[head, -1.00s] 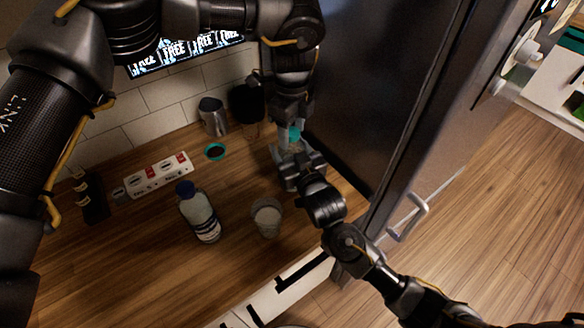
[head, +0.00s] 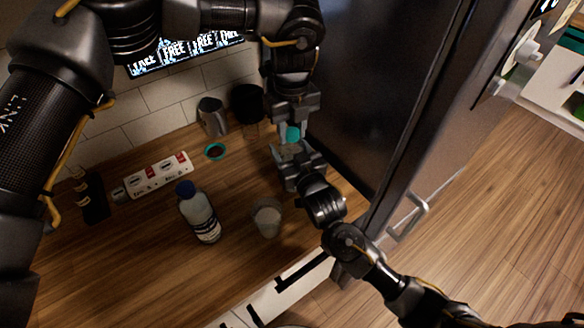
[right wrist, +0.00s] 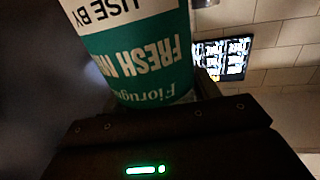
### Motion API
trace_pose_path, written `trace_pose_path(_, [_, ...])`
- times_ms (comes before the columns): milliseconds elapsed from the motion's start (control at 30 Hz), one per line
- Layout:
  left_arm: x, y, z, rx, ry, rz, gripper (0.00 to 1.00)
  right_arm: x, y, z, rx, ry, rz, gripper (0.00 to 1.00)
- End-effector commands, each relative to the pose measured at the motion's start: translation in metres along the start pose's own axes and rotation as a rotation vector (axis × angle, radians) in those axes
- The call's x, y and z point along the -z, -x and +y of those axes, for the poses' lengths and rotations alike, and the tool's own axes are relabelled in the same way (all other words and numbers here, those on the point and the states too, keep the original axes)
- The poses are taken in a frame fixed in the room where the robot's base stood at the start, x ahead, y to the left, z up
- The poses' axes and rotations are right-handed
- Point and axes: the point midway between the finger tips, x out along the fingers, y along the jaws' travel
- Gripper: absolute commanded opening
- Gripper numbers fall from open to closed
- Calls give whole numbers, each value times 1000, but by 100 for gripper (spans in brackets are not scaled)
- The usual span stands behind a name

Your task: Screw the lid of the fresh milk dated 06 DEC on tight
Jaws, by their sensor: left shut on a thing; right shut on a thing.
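The milk bottle fills the top of the right wrist view, its green and white label (right wrist: 135,55) upside down with "FRESH MILK" and "USE BY"; the date is out of frame. My right gripper (head: 296,160) is shut on the bottle body, which it mostly hides in the head view. The bottle's teal lid (head: 292,134) shows just above it. My left gripper (head: 293,124) comes from above, with its fingers shut on the lid from both sides. I cannot tell how far the lid is screwed down.
A blue-capped bottle (head: 200,213) and a glass (head: 267,218) stand on the wooden counter (head: 130,255). A dark fridge-like cabinet (head: 375,80) stands close on the right.

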Motion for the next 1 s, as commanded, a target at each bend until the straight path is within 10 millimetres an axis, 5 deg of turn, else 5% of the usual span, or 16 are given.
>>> trace_pose_path(200, [0, -1, 0, -2, -302, 1, 6, -1, 0, 1, -2, -1, -3, 0])
trace_pose_path(533, [0, -1, 0, -2, -340, 1, 6, -1, 0, 1, -2, -1, -3, 0])
trace_pose_path(567, [1, -1, 0, -2, -340, 2, 36, -1, 0, 1, -3, -1, -3, 0])
trace_pose_path(700, [0, -1, 0, -2, -339, 1, 54, -1, 0, 1, -2, 0, -3, 0])
trace_pose_path(1000, [0, 0, 0, -1, -338, 0, 55, -1, 0, 1, -2, 0, -3, 0])
